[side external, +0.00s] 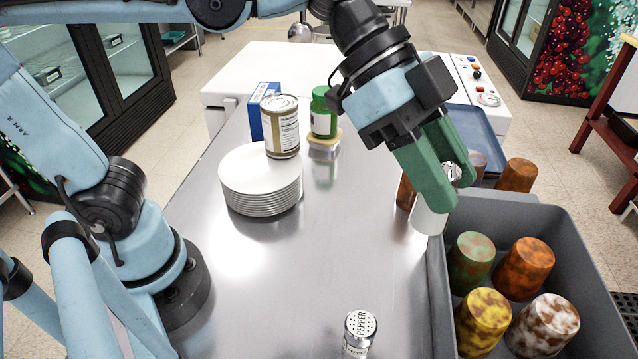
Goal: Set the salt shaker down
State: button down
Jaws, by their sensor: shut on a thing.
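The salt shaker (428,221) has a pale body and a silver perforated cap. My gripper (453,188), with green fingers, is shut on it at the right side of the steel counter, beside the grey bin. The near finger hides the shaker's middle; its cap shows between the fingers and its lower body below them. I cannot tell whether its base touches the counter. A pepper shaker (358,334), labelled PEPPER, stands upright at the counter's front.
The grey bin (583,228) holds several mottled cups. A brown cup (405,193) is close behind the shaker. A plate stack (243,172), a can (281,130), a green-lidded jar (323,115) and a blue box (257,103) stand farther left. The counter's middle (325,235) is clear.

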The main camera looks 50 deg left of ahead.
jog(key=w+a+n+t+y, duration=0.2)
jog(key=w+a+n, duration=0.15)
jog(key=a, duration=0.75)
jog(key=w+a+n+t+y, duration=0.3)
jog(key=a+n, duration=0.2)
jog(key=a, duration=0.6)
jog(key=w+a+n+t+y, duration=0.25)
jog(key=a+n, duration=0.25)
jog(key=a, duration=0.6)
jog(key=s+a+n+g+y, duration=0.1)
jog(key=s+a+n+y, duration=0.25)
jog(key=s+a, duration=0.45)
jog(key=s+a+n+g+y, duration=0.1)
jog(key=s+a+n+y, duration=0.3)
jog(key=a, duration=0.9)
jog(key=shift+n+h, duration=0.6)
jog(key=shift+w+d+f, duration=0.1)
jog(key=shift+d+f, duration=0.05)
jog(key=shift+f, duration=5)
jog(key=shift+w+d+f, duration=0.1)
jog(key=shift+d+f, duration=0.05)
jog(key=shift+f, duration=4.95)
